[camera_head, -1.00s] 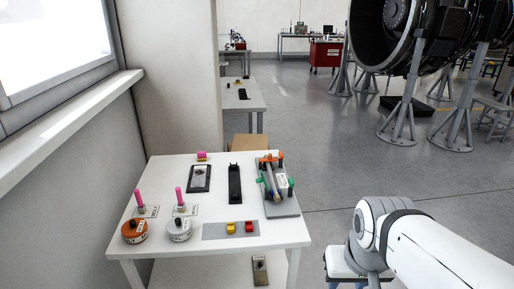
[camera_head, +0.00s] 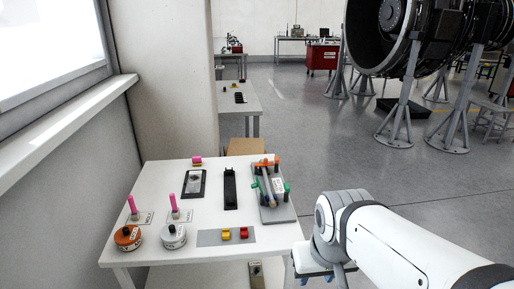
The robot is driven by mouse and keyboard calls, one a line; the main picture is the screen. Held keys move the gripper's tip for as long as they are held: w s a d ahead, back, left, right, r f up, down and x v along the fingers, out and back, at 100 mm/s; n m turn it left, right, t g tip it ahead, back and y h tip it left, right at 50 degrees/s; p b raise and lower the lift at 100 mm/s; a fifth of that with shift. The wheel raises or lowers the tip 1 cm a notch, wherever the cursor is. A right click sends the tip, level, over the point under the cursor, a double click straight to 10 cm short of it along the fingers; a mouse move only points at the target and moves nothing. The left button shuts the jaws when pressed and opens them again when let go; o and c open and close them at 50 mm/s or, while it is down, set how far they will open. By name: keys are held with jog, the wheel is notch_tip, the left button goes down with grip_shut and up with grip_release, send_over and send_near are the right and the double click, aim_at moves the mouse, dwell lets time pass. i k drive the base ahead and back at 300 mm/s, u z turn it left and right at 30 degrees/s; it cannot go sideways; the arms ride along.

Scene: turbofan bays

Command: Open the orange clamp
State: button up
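The orange clamp (camera_head: 264,163) is at the back end of a grey fixture plate (camera_head: 283,213) on the right side of the white table. A grey tube (camera_head: 267,186) runs along the plate, with a green clamp (camera_head: 256,184) at its left side and dark green-black parts to its right. Whether the orange clamp is open or closed is too small to tell. My gripper (camera_head: 319,278) is at the bottom of the view, right of the table's front corner and well apart from the clamp. Its bluish fingers are partly cut off and hidden by my wrist.

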aim_at(265, 163)
jog(key=i, duration=0.85)
jog(key=u, duration=0.05)
